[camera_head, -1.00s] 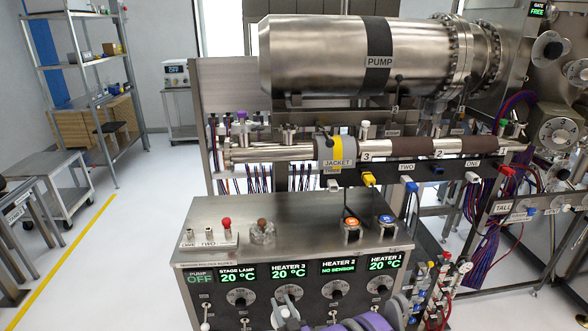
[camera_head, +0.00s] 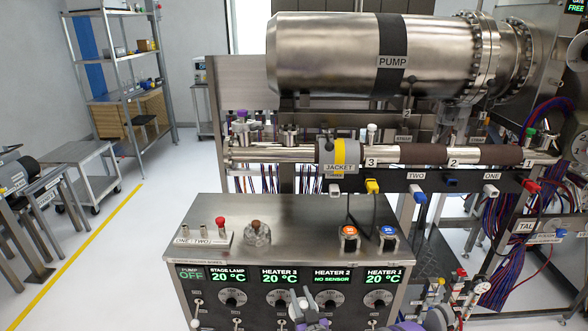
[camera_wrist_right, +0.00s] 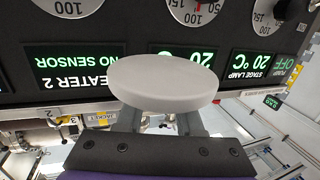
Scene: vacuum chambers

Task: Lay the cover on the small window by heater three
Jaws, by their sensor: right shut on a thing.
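My right gripper (camera_head: 304,304) is low in the head view, in front of the control cabinet's dials. In the right wrist view it is shut on a pale grey, round, flat disc (camera_wrist_right: 165,82), which looks like the cover. The disc is held close to the cabinet's displays. The tag 3 (camera_head: 371,162) is on the horizontal pipe, between the grey and yellow jacket (camera_head: 338,153) and a brown sleeve (camera_head: 424,154). I cannot make out the small window for certain. My left gripper is not in view.
The control cabinet (camera_head: 215,262) stands between me and the pipe. On its top are a clear knobbed piece (camera_head: 257,233) and two lit buttons (camera_head: 349,232). The large pump (camera_head: 330,55) hangs above the pipe. Open floor (camera_head: 120,235) lies to the left.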

